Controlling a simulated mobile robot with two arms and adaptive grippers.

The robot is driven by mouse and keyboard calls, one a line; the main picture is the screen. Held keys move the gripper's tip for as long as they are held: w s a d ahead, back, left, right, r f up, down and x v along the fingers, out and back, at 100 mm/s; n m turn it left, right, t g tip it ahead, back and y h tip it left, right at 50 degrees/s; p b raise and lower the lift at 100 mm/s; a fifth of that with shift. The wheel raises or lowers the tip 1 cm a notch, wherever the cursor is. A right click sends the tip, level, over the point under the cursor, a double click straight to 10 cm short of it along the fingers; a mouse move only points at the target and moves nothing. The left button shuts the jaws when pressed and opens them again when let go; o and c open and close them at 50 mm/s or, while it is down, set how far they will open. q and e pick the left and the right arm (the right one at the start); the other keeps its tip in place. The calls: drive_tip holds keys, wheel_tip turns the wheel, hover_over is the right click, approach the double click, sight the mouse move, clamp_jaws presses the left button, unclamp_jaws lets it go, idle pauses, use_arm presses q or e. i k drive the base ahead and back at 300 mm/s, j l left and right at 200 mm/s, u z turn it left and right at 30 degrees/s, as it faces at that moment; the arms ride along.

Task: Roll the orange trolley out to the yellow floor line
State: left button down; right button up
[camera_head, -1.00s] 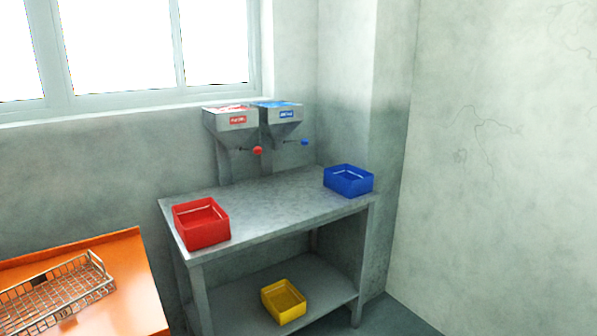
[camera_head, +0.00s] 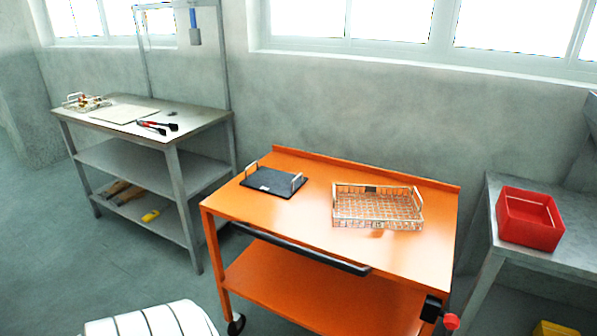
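The orange trolley (camera_head: 300,226) stands in the middle of the view, its back rim close to the grey wall. It has a top deck, a lower shelf (camera_head: 290,285) and a black push handle (camera_head: 295,250) along its front. A black caster (camera_head: 236,324) shows at its front left. A dark tray with two handles (camera_head: 273,181) and a wire mesh basket (camera_head: 377,207) sit on the top deck. No yellow floor line shows in this view. Neither of my grippers is in view.
A grey bench (camera_head: 188,134) with tools stands to the left. Another bench with a red bin (camera_head: 528,218) stands close to the trolley's right side. A white banded object (camera_head: 155,322) is at the bottom edge. Open floor (camera_head: 110,270) lies at lower left.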

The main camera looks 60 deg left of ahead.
sight(323, 279)
drive_tip(key=u, duration=1.55)
